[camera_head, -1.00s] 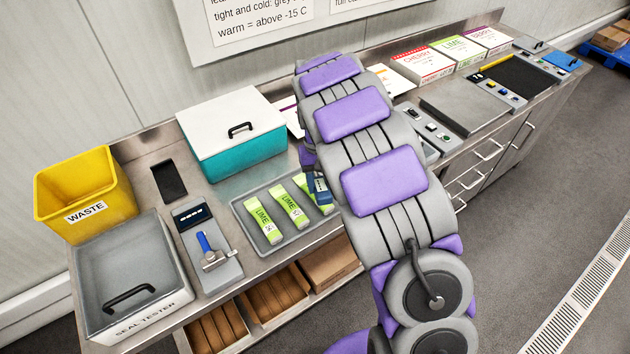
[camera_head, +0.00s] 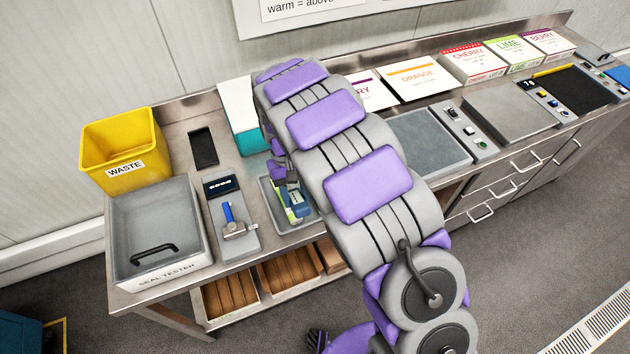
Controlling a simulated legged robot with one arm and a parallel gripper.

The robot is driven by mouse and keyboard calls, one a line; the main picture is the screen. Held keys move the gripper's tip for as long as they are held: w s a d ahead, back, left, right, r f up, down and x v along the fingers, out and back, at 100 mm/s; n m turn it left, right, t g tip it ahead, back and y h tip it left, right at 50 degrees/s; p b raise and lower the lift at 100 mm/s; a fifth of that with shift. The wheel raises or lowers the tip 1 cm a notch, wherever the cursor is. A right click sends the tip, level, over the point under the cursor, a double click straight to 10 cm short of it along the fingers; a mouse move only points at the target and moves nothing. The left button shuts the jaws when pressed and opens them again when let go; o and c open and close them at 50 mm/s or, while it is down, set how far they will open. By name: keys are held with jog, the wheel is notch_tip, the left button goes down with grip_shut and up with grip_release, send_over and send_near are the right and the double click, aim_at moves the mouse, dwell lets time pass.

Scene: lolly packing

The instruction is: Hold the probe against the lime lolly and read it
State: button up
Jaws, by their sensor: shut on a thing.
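My gripper (camera_head: 284,178) is low over the grey tray (camera_head: 262,193), partly hidden by my arm. It is shut on a dark blue probe (camera_head: 298,202) with a small light display. Green-and-white lime lolly packs lie in the tray. Part of one lime lolly (camera_head: 280,191) shows just left of the probe; my arm and gripper hide most of the packs. The probe is at or very close to the packs. I cannot tell whether it touches one, and its reading is too small to make out.
The teal box (camera_head: 246,141) with a white lid stands behind my arm. A device with a blue handle (camera_head: 228,213), the seal tester (camera_head: 157,228) and the yellow waste bin (camera_head: 123,150) are to the left. Flavour cartons, including orange (camera_head: 417,78), line the back right.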

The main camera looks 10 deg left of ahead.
jog(key=shift+s, duration=0.2)
jog(key=shift+d, duration=0.3)
jog(key=shift+a+f+b, duration=0.2)
jog(key=shift+f, duration=0.5)
jog(key=shift+a+f+b, duration=0.2)
jog(key=shift+f+b, duration=0.05)
jog(key=shift+f, duration=0.5)
jog(key=shift+a+f+b, duration=0.2)
jog(key=shift+f, duration=0.5)
jog(key=shift+d+f, duration=0.45)
jog(key=shift+f, duration=0.2)
jog(key=shift+a+f, duration=0.1)
jog(key=shift+a, duration=0.25)
jog(key=shift+d+f, duration=0.1)
jog(key=shift+d, duration=0.15)
jog(key=shift+f, duration=0.35)
jog(key=shift+a+r, duration=0.1)
dwell(1.2)
